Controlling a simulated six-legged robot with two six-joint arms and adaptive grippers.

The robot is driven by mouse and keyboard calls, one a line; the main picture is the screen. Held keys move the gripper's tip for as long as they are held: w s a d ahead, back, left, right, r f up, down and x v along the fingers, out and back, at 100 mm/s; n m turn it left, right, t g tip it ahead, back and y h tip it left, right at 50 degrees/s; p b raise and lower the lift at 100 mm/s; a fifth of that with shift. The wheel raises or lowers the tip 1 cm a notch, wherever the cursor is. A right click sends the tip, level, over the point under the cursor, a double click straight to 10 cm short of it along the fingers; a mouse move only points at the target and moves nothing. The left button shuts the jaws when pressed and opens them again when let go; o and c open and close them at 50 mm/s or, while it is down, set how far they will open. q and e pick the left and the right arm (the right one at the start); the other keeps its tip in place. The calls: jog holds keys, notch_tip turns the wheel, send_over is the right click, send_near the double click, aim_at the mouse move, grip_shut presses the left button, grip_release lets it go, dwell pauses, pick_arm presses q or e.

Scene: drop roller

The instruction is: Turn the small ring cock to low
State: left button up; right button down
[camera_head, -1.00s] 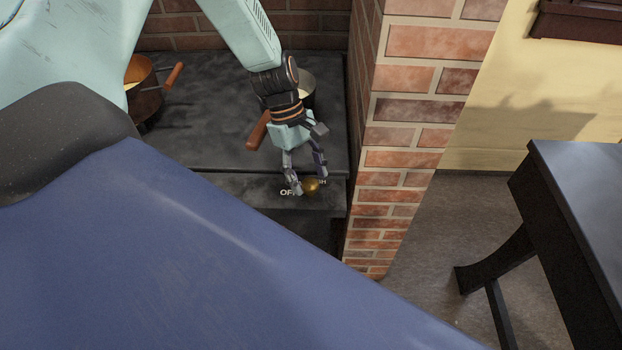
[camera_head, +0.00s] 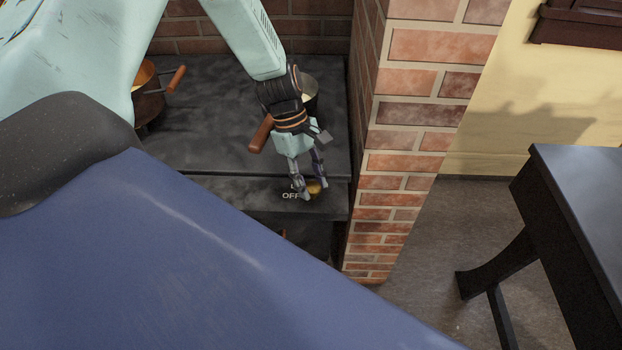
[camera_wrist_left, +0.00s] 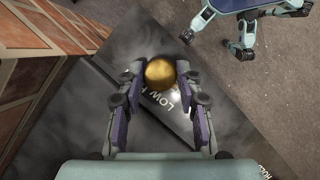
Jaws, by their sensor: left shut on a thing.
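The small ring cock shows as a round brass knob (camera_head: 314,187) on the front of the dark stove, beside white lettering that reads OFF. My left gripper (camera_head: 316,192) is shut on the knob from above, one finger on each side. It also shows in the left wrist view (camera_wrist_left: 160,78). The knob's exact pointing direction cannot be told.
A pan (camera_head: 310,91) with a wooden handle stands on the stove top (camera_head: 215,125) behind my left gripper. A copper pot (camera_head: 147,100) stands further left. A brick pillar (camera_head: 400,150) rises close on the right. A dark table (camera_head: 585,190) stands at far right.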

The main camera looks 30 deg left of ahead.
pick_arm(q)
jog(key=shift+c, duration=0.4)
jog(key=shift+m, duration=0.4)
jog(key=m+g+p, duration=0.1)
jog(key=m+p, duration=0.1)
jog(key=m, duration=0.1)
jog(key=shift+w+m+g+y, duration=0.1)
jog(key=shift+m+g+y, duration=0.3)
jog(key=m+g+y+p, duration=0.1)
jog(key=m, duration=0.3)
jog(key=shift+w+d+m, duration=0.1)
jog(key=shift+m, duration=0.6)
jog(key=o, duration=1.1)
